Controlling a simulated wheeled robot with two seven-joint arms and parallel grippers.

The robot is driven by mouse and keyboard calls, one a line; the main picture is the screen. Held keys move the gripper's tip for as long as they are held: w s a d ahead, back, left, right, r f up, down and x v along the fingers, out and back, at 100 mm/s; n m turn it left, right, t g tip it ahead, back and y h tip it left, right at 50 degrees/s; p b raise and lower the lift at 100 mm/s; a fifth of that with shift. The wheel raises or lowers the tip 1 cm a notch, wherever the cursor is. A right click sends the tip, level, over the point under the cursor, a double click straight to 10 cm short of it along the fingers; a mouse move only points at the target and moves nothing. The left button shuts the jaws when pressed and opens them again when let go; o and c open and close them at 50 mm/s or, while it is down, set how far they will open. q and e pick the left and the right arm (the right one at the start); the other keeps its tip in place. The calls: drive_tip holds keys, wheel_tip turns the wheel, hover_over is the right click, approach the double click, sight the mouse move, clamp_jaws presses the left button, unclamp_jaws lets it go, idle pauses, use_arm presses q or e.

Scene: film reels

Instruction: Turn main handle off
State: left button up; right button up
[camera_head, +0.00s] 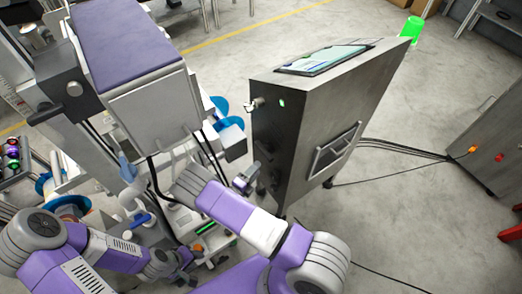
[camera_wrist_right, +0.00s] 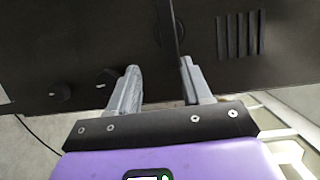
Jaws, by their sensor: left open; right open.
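A grey metal cabinet (camera_head: 300,125) with a screen on its slanted top stands in the middle of the head view. My right gripper (camera_head: 246,178) is beside its lower left face. In the right wrist view the gripper (camera_wrist_right: 161,66) is open, its two fingers pointing at a dark panel (camera_wrist_right: 100,40). A thin dark upright bar (camera_wrist_right: 174,22), possibly the main handle, shows between and beyond the fingertips; I cannot tell whether they touch it. Two dark round knobs (camera_wrist_right: 60,89) sit left of the fingers. My left gripper (camera_head: 172,262) is low at the left, open, away from the cabinet.
A small silver fitting (camera_head: 257,103) and a green light are on the cabinet's upper part. A machine with a purple top (camera_head: 125,38) stands close at left. Cables cross the floor at right, near another grey cabinet (camera_head: 500,140).

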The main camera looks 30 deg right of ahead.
sight(262, 153)
drive_tip(key=shift+n+t, duration=0.6)
drive_tip(key=shift+t, duration=0.1)
drive_tip(key=w+d, duration=0.2)
drive_tip(key=d, duration=0.1)
drive_tip(key=w+d+r+b, duration=0.1)
drive_tip(key=w+d, duration=0.2)
drive_tip(key=shift+r, duration=0.1)
drive_tip(key=shift+s+a, duration=0.1)
drive_tip(key=c, duration=0.7)
